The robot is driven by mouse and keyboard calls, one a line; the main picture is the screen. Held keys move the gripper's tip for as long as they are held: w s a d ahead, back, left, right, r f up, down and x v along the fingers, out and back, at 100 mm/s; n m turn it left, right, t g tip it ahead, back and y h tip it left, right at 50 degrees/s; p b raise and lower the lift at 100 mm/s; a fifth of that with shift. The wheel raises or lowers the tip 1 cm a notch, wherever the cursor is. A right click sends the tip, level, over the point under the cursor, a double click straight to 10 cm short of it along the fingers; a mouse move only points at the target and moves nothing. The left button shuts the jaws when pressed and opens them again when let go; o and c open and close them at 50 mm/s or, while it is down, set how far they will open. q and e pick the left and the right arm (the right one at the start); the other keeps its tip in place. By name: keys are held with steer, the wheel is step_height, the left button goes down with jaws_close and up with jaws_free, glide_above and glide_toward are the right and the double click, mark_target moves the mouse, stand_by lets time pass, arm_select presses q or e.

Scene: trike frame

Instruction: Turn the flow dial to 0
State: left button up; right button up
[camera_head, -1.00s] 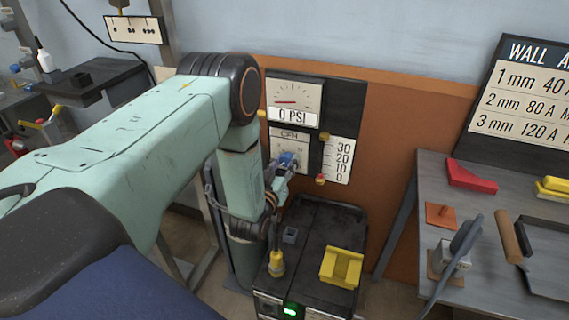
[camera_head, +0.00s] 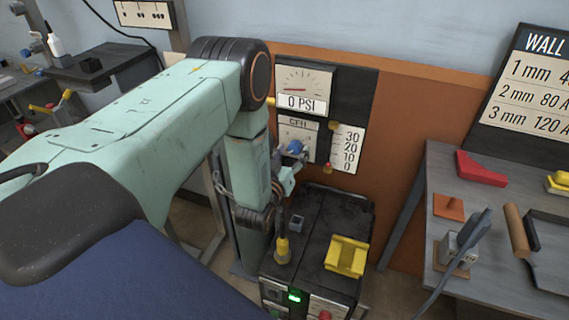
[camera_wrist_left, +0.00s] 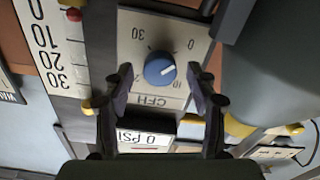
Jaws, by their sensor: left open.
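The flow dial is a blue round knob (camera_wrist_left: 160,70) on a white CFH plate (camera_wrist_left: 140,20). It also shows in the head view (camera_head: 296,147). Contact or depth is unclear. In the head view the gripper (camera_head: 290,172) is small and partly hidden by my arm.
A flow scale (camera_head: 346,148) with a red bead near its bottom stands right of the dial. A gauge reading 0 PSI (camera_head: 304,88) is above. Below is a dark machine (camera_head: 320,215) bearing a yellow block (camera_head: 346,255). A grey workbench (camera_head: 420,190) stands at right.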

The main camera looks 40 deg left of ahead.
arm_select(q)
steer(key=v, duration=1.1)
